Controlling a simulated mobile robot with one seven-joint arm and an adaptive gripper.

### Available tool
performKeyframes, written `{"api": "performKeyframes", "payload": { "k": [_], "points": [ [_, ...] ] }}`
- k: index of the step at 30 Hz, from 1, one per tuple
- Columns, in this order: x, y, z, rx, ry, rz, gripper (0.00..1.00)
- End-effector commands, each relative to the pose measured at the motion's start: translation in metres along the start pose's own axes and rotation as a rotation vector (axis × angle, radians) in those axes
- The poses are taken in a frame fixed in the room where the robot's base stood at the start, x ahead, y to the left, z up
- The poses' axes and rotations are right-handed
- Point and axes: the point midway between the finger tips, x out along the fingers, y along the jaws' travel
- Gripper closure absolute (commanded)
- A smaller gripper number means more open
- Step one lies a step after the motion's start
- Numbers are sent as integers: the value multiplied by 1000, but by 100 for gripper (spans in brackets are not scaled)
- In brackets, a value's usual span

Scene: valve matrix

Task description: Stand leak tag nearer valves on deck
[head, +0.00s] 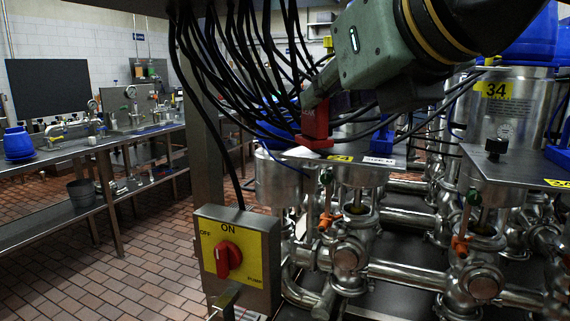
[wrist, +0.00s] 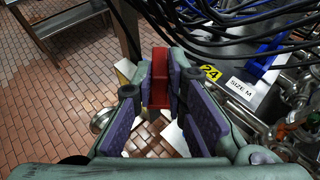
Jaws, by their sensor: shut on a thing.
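The red leak tag (head: 315,124), an upright plate on a wider red foot, is held in my gripper (head: 316,98). In the wrist view the tag (wrist: 160,76) stands between the two purple-padded fingers (wrist: 163,92), which are shut on it. In the head view the tag is at the left corner of the grey metal deck (head: 308,157); I cannot tell whether its foot touches the deck. The deck carries a yellow "24" label (head: 340,158) and a white "SIZE M" label (head: 379,161). Valves (head: 350,250) stand below the deck.
Black cables (head: 225,60) hang close behind and left of my gripper. A yellow switch box (head: 236,256) with a red knob stands lower left. A second deck (head: 500,168) with a black knob is at right. A steel bench (head: 60,152) stands at far left, with open tiled floor before it.

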Motion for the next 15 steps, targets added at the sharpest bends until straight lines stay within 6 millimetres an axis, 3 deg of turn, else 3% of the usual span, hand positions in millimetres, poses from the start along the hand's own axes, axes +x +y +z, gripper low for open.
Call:
{"api": "performKeyframes", "payload": {
  "k": [5, 15],
  "points": [
    [10, -8, 5, 14, 2, -27, 100],
    [82, -50, 29, 14, 1, -24, 100]
  ]
}}
